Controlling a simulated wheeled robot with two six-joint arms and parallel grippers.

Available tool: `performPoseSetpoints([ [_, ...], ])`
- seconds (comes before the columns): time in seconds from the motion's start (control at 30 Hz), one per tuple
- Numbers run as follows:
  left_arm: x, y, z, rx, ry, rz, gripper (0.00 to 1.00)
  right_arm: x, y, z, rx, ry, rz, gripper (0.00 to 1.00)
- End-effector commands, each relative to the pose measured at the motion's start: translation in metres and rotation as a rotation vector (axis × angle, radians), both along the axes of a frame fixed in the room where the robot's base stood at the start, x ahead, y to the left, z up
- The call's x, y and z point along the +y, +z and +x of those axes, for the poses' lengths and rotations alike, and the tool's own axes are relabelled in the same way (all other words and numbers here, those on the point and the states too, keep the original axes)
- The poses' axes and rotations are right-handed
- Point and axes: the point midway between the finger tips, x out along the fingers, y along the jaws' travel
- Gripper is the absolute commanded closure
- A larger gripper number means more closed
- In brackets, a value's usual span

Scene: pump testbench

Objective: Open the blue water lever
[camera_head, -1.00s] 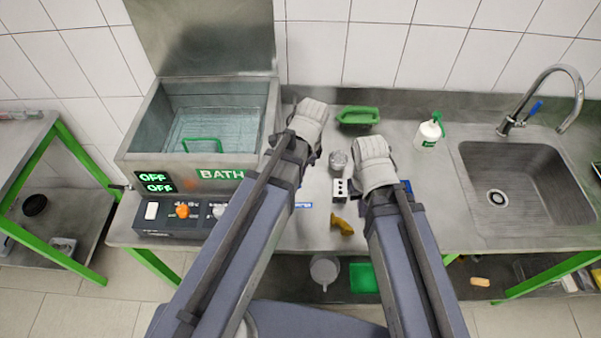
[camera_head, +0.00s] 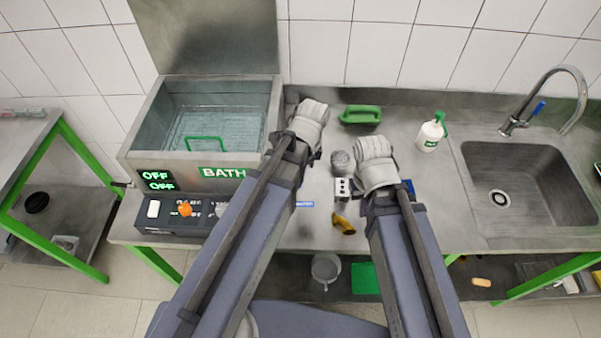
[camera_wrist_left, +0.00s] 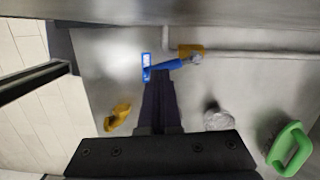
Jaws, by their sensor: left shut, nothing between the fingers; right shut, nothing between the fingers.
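The blue water lever (camera_wrist_left: 166,66) shows in the left wrist view, running from near a small blue label (camera_wrist_left: 147,66) to a joint with a yellow part (camera_wrist_left: 190,50) on a metal pipe. The label also shows in the head view (camera_head: 304,204); there my left arm hides the lever. My left gripper (camera_wrist_left: 160,84) is shut and empty, its dark fingers ending right by the lever. Whether they touch it I cannot tell. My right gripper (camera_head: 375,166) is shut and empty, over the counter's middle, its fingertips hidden.
The metal bath (camera_head: 140,140) stands at the left, the sink (camera_head: 530,185) at the right. Between them are a yellow part (camera_head: 343,224), a metal cup (camera_head: 341,163), a green-handled object (camera_head: 360,115) and a white bottle (camera_head: 430,133). Open counter lies right of my right arm.

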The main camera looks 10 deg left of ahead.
Motion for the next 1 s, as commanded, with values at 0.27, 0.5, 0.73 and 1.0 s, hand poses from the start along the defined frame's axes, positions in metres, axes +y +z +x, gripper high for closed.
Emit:
performPoseSetpoints([
  [0.27, 0.000, 0.000, 0.000, 0.000, 0.001, 0.000, 1.00, 0.000, 0.000, 0.000, 0.000, 0.000, 0.000, 1.00],
  [0.5, 0.002, 0.000, 0.004, 0.000, 0.002, 0.000, 1.00, 0.000, 0.000, 0.000, 0.000, 0.000, 0.000, 1.00],
  [0.73, 0.008, 0.000, 0.012, 0.000, 0.003, 0.000, 1.00, 0.000, 0.000, 0.000, 0.000, 0.000, 0.000, 1.00],
  [1.0, 0.009, 0.000, 0.014, 0.000, 0.002, 0.000, 1.00, 0.000, 0.000, 0.000, 0.000, 0.000, 0.000, 1.00],
])
